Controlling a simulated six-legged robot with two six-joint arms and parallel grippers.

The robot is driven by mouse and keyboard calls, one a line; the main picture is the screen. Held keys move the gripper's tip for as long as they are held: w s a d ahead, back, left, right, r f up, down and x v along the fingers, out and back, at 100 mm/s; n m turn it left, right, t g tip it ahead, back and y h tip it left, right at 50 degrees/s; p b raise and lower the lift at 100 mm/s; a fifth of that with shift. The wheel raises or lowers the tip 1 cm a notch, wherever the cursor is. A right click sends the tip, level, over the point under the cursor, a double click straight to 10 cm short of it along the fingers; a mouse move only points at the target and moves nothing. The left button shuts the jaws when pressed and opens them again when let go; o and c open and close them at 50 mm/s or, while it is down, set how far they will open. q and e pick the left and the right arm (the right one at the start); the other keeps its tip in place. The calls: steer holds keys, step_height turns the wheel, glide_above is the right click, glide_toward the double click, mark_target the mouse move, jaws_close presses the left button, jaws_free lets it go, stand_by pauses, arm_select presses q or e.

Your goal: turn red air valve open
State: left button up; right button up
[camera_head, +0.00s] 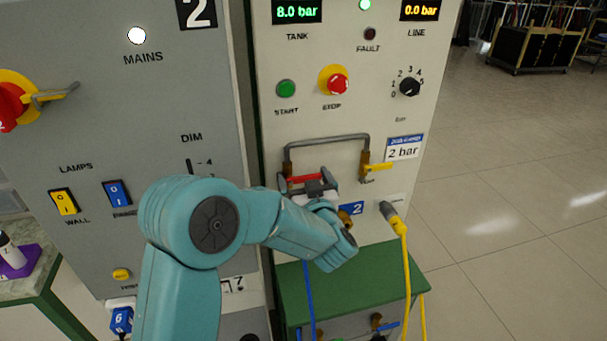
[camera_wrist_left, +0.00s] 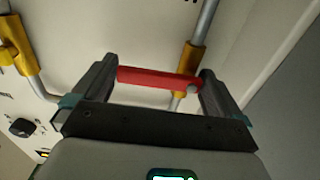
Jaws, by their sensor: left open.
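The red air valve lever (camera_head: 305,178) lies roughly level on the panel, below the left end of a grey bent pipe. My left gripper (camera_head: 312,188) is in front of it, and my arm hides part of the valve body. In the left wrist view the red lever (camera_wrist_left: 155,77) spans the gap between the two open fingers of my left gripper (camera_wrist_left: 158,68). A brass fitting (camera_wrist_left: 190,60) on the pipe shows behind it. I cannot tell whether the fingers touch the lever. My right gripper is not in view.
A yellow-handled valve (camera_head: 378,168) sits close to the right on the same pipe (camera_head: 327,140). Below are a yellow plug and cable (camera_head: 398,222) and a green-topped cabinet (camera_head: 385,262). A grey switch panel (camera_head: 110,110) stands to the left. Open floor (camera_head: 510,200) lies right.

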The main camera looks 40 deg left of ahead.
mark_target(284, 161)
arm_select(q)
steer(key=shift+w+a, duration=0.2)
steer(key=c, duration=1.1)
steer(key=shift+n+b, duration=0.4)
steer(key=shift+b, duration=0.3)
steer(key=n+b, duration=0.4)
steer(key=s+a+r+n+b, duration=0.1)
steer(key=n+b, duration=0.3)
steer(key=b, duration=0.1)
steer(key=r+n+b, duration=0.1)
steer(key=n+b, duration=0.3)
steer(key=b, duration=0.1)
steer(key=shift+s+a+r, duration=0.15)
steer(key=shift+s, duration=0.1)
steer(key=n+b, duration=0.3)
steer(key=s+a+n+b, duration=0.1)
steer(key=n, duration=0.1)
steer(key=shift+r, duration=0.3)
steer(key=shift+c, duration=0.2)
steer(key=o, duration=1.1)
steer(key=shift+o, duration=0.2)
steer(key=shift+s+r, duration=0.1)
steer(key=shift+s, duration=0.1)
steer(key=shift+d, duration=0.1)
